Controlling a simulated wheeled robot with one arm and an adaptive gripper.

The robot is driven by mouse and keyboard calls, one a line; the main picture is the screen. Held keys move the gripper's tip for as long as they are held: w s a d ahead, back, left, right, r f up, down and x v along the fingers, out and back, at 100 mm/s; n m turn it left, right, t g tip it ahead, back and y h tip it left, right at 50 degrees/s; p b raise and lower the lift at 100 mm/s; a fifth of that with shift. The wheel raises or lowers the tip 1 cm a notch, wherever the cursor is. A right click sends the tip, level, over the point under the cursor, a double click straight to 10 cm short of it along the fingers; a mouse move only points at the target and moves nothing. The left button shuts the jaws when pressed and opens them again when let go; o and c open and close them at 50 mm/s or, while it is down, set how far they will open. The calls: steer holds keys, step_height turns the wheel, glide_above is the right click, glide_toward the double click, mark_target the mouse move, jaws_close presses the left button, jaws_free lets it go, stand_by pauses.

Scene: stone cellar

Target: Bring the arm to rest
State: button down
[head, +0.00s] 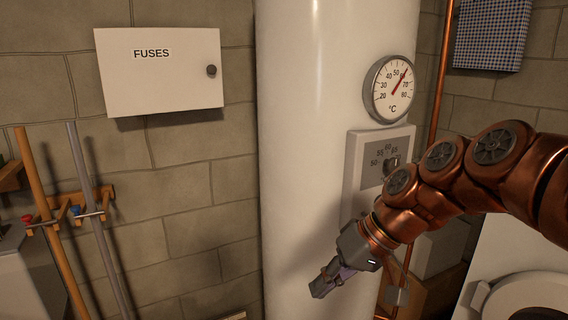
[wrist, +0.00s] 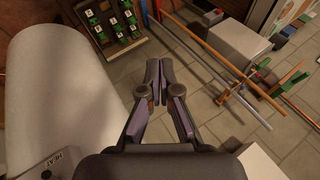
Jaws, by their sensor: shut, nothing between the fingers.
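My copper-coloured arm reaches in from the right in the head view. My gripper (head: 322,288) hangs in front of the lower part of the white tank, pointing down and to the left. In the wrist view my gripper (wrist: 159,68) has its two dark fingers together, with nothing held between them. The fingers are over open floor in that view, apart from the tank and other objects.
The white tank (head: 300,120) carries a dial thermometer (head: 390,88) and a control box (head: 362,150). A fuse box (head: 160,72) hangs on the wall. Long poles (head: 55,220) lean at left. A white appliance (head: 520,270) stands at lower right. Tiled floor (wrist: 215,110) is partly clear.

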steer(key=s+d+m+g+h+p, duration=0.1)
steer(key=s+d+h+p, duration=0.1)
steer(key=s, duration=0.5)
steer(key=s+d+m+h+p, duration=0.1)
steer(key=s+d+h+p, duration=0.1)
steer(key=s+d+p, duration=0.3)
steer(key=s+d+f+m+g+h+p, duration=0.1)
steer(key=s+d+h+p, duration=0.2)
steer(key=s, duration=0.6)
steer(key=shift+s+d+g+p, duration=0.15)
steer(key=shift+d+g+p, duration=0.15)
steer(key=shift+d+p, duration=0.5)
steer(key=shift+a, duration=0.15)
